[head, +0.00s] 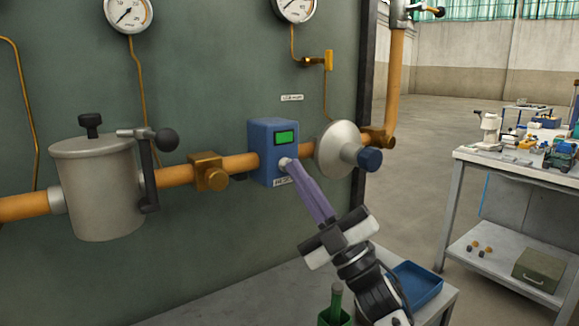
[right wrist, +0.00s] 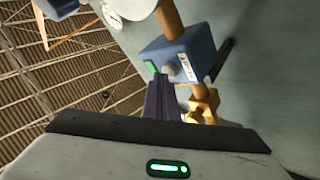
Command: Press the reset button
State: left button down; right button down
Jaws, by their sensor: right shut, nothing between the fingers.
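A blue control box (head: 263,150) with a lit green display (head: 287,137) is mounted on the orange pipe in the head view. A pale round button (head: 284,162) is on its front, above a small label. My right gripper (head: 290,167) is shut and empty, its purple fingertips at the button; whether they touch it I cannot tell. In the right wrist view the fingers (right wrist: 163,98) point at the blue box (right wrist: 178,52), and the grey button (right wrist: 169,69) shows near their tips. My left gripper is not in view.
A grey canister (head: 97,190) with a black lever is left of the box. A silver disc valve (head: 338,150) with a blue knob is close on the right. A blue tray (head: 415,284) lies on a table below. A cluttered workbench (head: 510,160) stands at right.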

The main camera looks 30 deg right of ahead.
jog(key=shift+s+d, duration=0.1)
jog(key=shift+s, duration=0.75)
jog(key=shift+s+d+p, duration=0.15)
jog(key=shift+s+p, duration=0.25)
jog(key=shift+s, duration=2.1)
